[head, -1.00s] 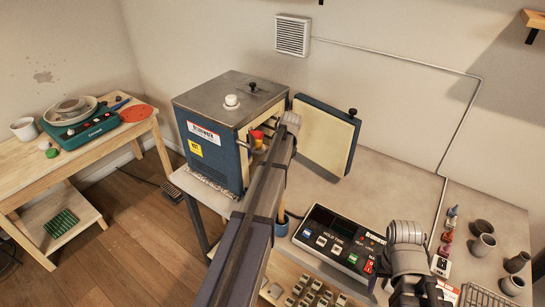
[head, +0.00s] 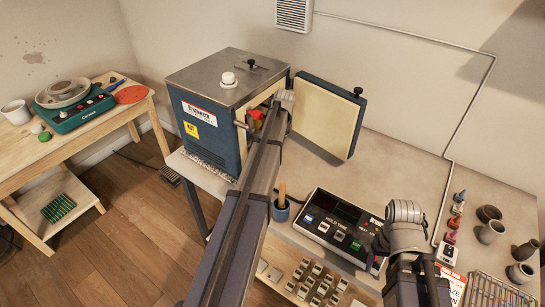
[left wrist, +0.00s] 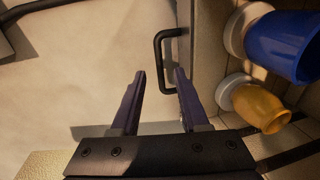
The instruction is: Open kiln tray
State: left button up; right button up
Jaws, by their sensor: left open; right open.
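The blue kiln (head: 212,120) stands at the back of the table. Its cream-lined door (head: 322,115) is swung open to the right. In the left wrist view, a dark U-shaped handle (left wrist: 158,50) lies just beyond my left gripper (left wrist: 163,75), which is open and empty. A blue cup (left wrist: 280,42) and a yellow cup (left wrist: 258,104) lie to the right of the handle. In the head view my left arm reaches to the kiln opening and hides its gripper and most of the inside. My right gripper (head: 381,244) is open near the control box and partly hidden.
A control box (head: 338,228) sits in front of the door, beside a blue pot (head: 281,210) holding a wooden tool. Small bottles (head: 451,232), dark pots (head: 490,231) and a wire rack (head: 492,291) stand at the right. The tabletop behind the control box is clear.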

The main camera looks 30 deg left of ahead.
pick_arm(q)
jog(key=f+b, duration=0.2)
jog(key=f, duration=0.1)
jog(key=f+b, duration=0.1)
jog(key=shift+a+f, duration=0.15)
jog(key=shift+a, duration=0.2)
pick_arm(e)
notch_tip(320, 180, down, 4)
jog(key=shift+f, duration=0.2)
jog(key=shift+r, duration=0.1)
pick_arm(q)
grip_shut()
dwell(0.7)
